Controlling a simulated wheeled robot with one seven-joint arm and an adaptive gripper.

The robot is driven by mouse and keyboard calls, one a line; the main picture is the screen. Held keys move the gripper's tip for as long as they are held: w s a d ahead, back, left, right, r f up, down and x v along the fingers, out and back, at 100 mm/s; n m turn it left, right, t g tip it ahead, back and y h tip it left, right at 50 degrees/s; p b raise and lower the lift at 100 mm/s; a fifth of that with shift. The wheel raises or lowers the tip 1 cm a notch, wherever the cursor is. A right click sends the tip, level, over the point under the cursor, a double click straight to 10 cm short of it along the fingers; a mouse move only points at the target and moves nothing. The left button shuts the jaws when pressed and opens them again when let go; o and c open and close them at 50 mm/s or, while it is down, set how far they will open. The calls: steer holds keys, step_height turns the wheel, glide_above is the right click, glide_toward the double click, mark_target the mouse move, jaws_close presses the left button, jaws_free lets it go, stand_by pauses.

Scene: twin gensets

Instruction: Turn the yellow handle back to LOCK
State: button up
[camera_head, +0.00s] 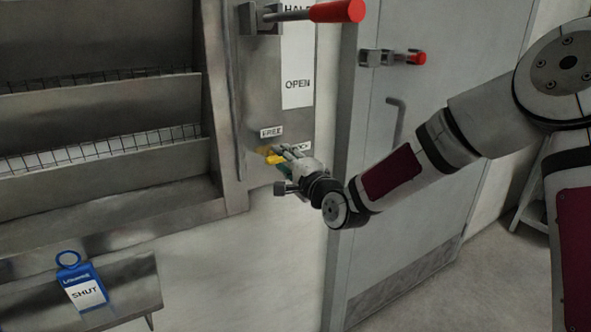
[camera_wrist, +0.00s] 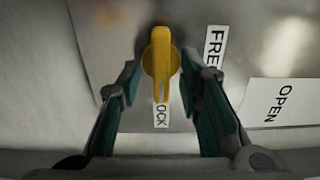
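The yellow handle (camera_head: 268,152) sits on the steel panel, partly hidden behind my gripper (camera_head: 283,161). In the wrist view the yellow handle (camera_wrist: 160,62) lies lengthwise up and down the picture, its lower end over the LOCK label (camera_wrist: 161,116), whose first letter is covered. The FREE label (camera_wrist: 213,47) is to its right. My gripper (camera_wrist: 159,72) is open, with one green-padded finger on each side of the handle and visible gaps between. I cannot tell how deep the fingers reach.
A red-ended lever (camera_head: 337,11) juts out above, near the OPEN label (camera_head: 298,85). A grey door (camera_head: 420,170) with a smaller red-tipped latch (camera_head: 417,58) stands to the right.

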steer(key=v, duration=1)
steer(key=shift+s+d, duration=0.25)
steer(key=shift+s, duration=0.1)
steer(key=s+d+f+n+g+h, duration=0.3)
steer(key=s+d+n+g+h, duration=0.45)
steer(key=s+d+h, duration=0.55)
steer(key=s+d+r+n+g+y, duration=0.2)
steer(key=s+d+g, duration=0.15)
steer(key=s, duration=0.95)
steer(key=s+d+r+n+g+y, duration=0.1)
steer(key=s+d+n+g, duration=0.2)
steer(key=s, duration=1.1)
step_height(320, 180, up, 16)
steer(key=d+m+t+p, duration=0.1)
steer(key=t+p, duration=0.2)
steer(key=p, duration=1.1)
steer(key=shift+d+r+p, duration=0.15)
steer(key=shift+d+p, duration=0.1)
steer(key=shift+p, duration=0.05)
